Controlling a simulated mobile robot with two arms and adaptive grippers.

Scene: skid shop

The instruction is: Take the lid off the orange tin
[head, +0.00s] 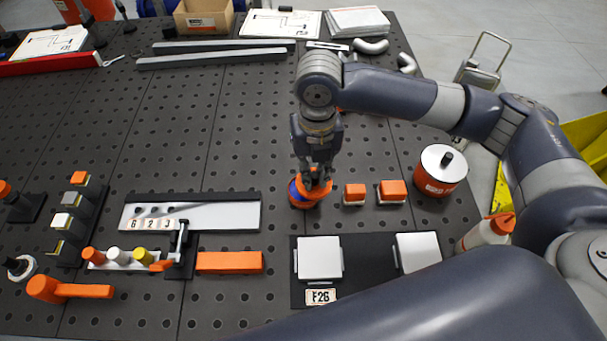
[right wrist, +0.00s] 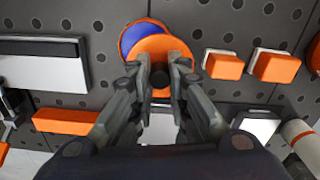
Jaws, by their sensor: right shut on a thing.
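The orange tin (head: 297,205) stands on the dark perforated bench below my right gripper. Its blue inside (right wrist: 135,36) and orange rim show in the right wrist view. An orange round lid (head: 318,192) with a dark knob is partly over it, shifted to one side. The lid (right wrist: 152,46) covers part of the opening in the right wrist view. My right gripper (head: 314,183) points down and is shut on the lid's knob; its fingertips (right wrist: 160,75) flank the knob. I cannot tell whether lid and rim touch. My left gripper is not in view.
Two orange blocks (head: 355,194) (head: 392,191) sit right of the tin. A red-orange can (head: 441,172) with a white top and a bottle (head: 486,233) stand further right. A black plate with white squares (head: 319,258) lies in front. Bare bench (head: 230,110) extends behind left.

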